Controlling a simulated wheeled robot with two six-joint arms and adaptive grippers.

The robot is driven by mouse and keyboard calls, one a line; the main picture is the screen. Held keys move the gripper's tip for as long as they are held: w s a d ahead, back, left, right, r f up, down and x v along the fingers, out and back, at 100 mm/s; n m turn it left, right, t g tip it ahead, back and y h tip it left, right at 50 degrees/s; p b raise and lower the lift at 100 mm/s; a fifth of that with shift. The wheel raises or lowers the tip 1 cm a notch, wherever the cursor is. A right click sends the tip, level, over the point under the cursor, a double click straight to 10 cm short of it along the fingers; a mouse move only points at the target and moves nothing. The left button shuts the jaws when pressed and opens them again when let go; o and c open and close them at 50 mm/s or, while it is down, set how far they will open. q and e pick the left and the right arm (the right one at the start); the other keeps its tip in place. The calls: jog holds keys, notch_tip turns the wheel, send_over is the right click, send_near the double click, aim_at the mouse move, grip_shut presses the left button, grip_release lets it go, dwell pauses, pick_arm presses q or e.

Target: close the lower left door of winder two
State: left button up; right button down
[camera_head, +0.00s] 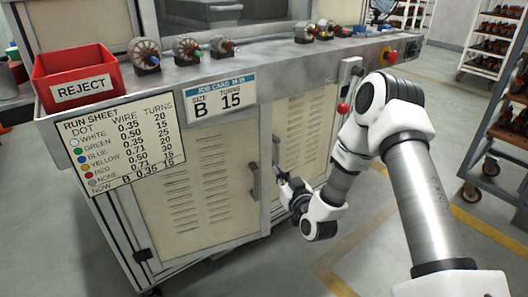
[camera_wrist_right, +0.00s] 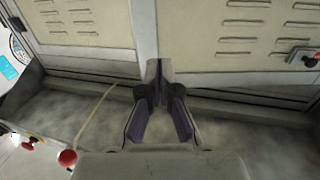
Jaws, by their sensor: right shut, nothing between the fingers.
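The lower left door (camera_head: 190,190) of the winder is a cream louvred panel with a dark vertical handle (camera_head: 253,182) near its right edge. It looks shut or nearly flush; I cannot tell whether a small gap remains. My right gripper (camera_head: 281,174) is just right of that handle, in front of the boundary between the two lower doors. In the right wrist view the fingers (camera_wrist_right: 158,80) are together and empty, with louvred panels beyond them. Contact with the door is not clear. My left gripper is not in view.
The lower right door (camera_head: 305,125) has its own handle (camera_head: 276,150) close to my gripper. The bench top overhangs the doors, carrying a red reject bin (camera_head: 75,75) and several wound parts. A red knob (camera_head: 343,108) sticks out near my arm. Shelf carts stand right.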

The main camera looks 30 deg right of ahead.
aim_at(258, 146)
jog(key=w, duration=0.4)
jog(key=w+d+b, duration=0.1)
jog(key=w, duration=0.3)
jog(key=w+b, duration=0.1)
jog(key=w, duration=0.2)
jog(key=shift+w+d+f, duration=0.15)
jog(key=shift+w+d, duration=0.25)
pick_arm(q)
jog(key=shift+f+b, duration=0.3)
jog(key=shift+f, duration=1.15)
pick_arm(e)
jog(key=shift+w+d, duration=0.1)
jog(key=shift+w, duration=0.4)
jog(key=shift+w, duration=0.1)
